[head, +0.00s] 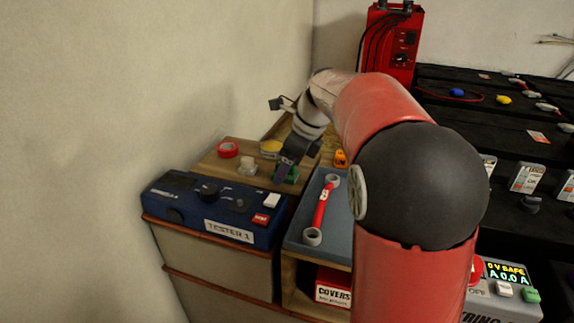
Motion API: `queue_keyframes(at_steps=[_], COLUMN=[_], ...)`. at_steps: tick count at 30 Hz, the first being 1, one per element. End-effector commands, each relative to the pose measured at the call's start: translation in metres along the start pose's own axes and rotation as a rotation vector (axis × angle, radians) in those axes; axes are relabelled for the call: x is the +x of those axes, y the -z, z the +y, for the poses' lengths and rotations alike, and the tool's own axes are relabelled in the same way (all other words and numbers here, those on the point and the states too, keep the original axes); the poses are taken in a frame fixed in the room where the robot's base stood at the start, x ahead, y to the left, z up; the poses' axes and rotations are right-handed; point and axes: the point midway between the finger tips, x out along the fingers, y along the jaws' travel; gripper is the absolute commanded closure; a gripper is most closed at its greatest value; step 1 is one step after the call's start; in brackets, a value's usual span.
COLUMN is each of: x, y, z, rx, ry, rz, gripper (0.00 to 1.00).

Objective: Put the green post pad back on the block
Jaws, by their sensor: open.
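A green piece (293,174), probably the green post pad, shows at the right front of a wooden surface behind the blue tester. My gripper (284,174) points down right at it, with its dark fingers covering part of it. The jaws are open; whether the green piece lies between them is hidden. The block cannot be told for sure; the wooden surface (211,163) also bears a red ring (228,149), a pale round piece (248,167) and a yellow round piece (270,147).
The blue TESTER 1 box (208,207) stands in front on a cabinet. A small orange item (340,158) stands behind. Black battery racks fill the right; a wall bounds the left.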

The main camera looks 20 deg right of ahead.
Motion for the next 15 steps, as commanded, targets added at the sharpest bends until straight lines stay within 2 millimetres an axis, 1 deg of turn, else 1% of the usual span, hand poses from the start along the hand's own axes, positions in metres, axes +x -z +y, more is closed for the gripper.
queue_keyframes(at_steps=[2,5,8,15], x=[-0.003,-0.014,-0.033,-0.086], y=[-0.001,-0.002,-0.002,-0.002], z=[0.0,-0.001,-0.001,-0.001], rx=[0.0,0.0,0.001,0.0], ry=[0.001,0.002,0.004,0.004], rz=[-0.001,-0.001,-0.002,-0.001], gripper=[0.36,0.36,0.36,0.36])
